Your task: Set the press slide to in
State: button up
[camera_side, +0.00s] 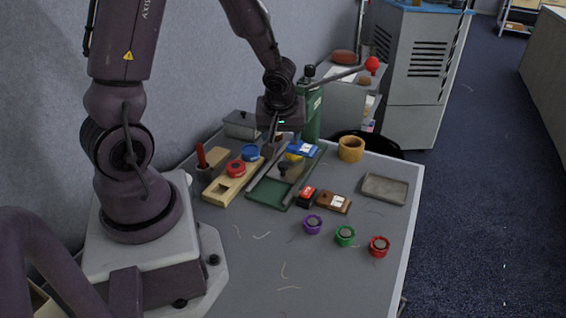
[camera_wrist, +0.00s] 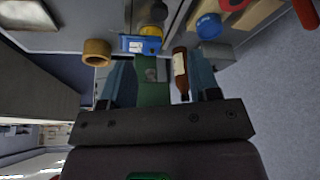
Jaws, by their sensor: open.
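The press looks to be the green base (camera_side: 270,193) with dark rails along both sides. A grey plate with a dark knob (camera_side: 283,168), apparently its slide, sits between the rails, and green base is bare at the near end. I cannot tell which end is "in". In the wrist view the grey plate and knob (camera_wrist: 156,10) seem to be at the top edge. My gripper (camera_side: 283,138) is open, above the far end of the press, apart from the knob.
A blue box (camera_side: 303,149) and a yellow item (camera_side: 294,157) are at the press's far end. A brown bottle (camera_wrist: 180,72) is near one finger. An ochre cup (camera_side: 351,149) stands right. The front table is mostly clear.

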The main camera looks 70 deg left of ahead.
aim_at(283, 164)
jog(key=x, duration=1.3)
jog(key=shift+w+a+r, duration=0.1)
jog(key=shift+a, duration=0.05)
grip_shut()
